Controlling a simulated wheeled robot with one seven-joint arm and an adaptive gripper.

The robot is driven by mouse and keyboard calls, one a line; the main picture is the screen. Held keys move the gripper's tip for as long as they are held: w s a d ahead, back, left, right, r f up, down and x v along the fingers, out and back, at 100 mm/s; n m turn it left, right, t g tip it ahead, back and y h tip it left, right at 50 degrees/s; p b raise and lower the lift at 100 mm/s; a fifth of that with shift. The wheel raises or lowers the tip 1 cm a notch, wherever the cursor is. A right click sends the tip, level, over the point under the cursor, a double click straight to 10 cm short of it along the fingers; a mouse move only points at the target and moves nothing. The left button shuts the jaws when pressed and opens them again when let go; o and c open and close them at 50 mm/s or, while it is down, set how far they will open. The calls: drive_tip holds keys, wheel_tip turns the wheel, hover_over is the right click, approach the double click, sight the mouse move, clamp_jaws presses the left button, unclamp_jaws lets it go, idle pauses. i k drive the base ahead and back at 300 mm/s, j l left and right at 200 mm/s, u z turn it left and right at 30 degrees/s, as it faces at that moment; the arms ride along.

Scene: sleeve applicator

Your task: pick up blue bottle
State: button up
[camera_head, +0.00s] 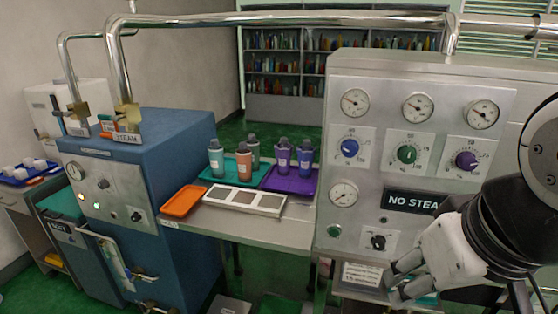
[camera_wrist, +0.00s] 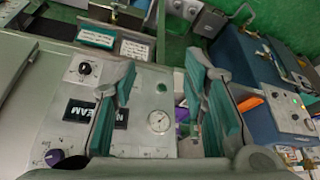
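Several dark-capped bottles stand upright on the side table. One pale teal bottle (camera_head: 216,162) and a grey-green bottle (camera_head: 253,155) stand at a teal tray (camera_head: 222,178), with an orange bottle (camera_head: 244,166) in front. Two violet-blue bottles, one at the left (camera_head: 283,158) and one at the right (camera_head: 305,162), stand on a purple tray (camera_head: 290,184). I cannot tell for sure which counts as blue. My gripper (camera_head: 398,282) is in front of the steel control panel, right of the bottles and well apart from them. In the wrist view its teal-padded fingers (camera_wrist: 160,68) are spread and empty.
An orange tray (camera_head: 183,201) and a white three-panel frame (camera_head: 245,201) lie on the table (camera_head: 270,230). A blue steam cabinet (camera_head: 165,150) stands left; pipes run overhead.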

sight(306, 152)
drive_tip(key=i+j+z, duration=0.25)
drive_tip(key=i+j, duration=0.25)
drive_tip(key=j, duration=0.2)
drive_tip(key=i+j+z, duration=0.25)
drive_tip(key=i+j, duration=0.2)
drive_tip(key=j, duration=0.3)
drive_tip(key=i+j+z, duration=0.15)
drive_tip(key=j, duration=0.25)
drive_tip(key=i, duration=0.05)
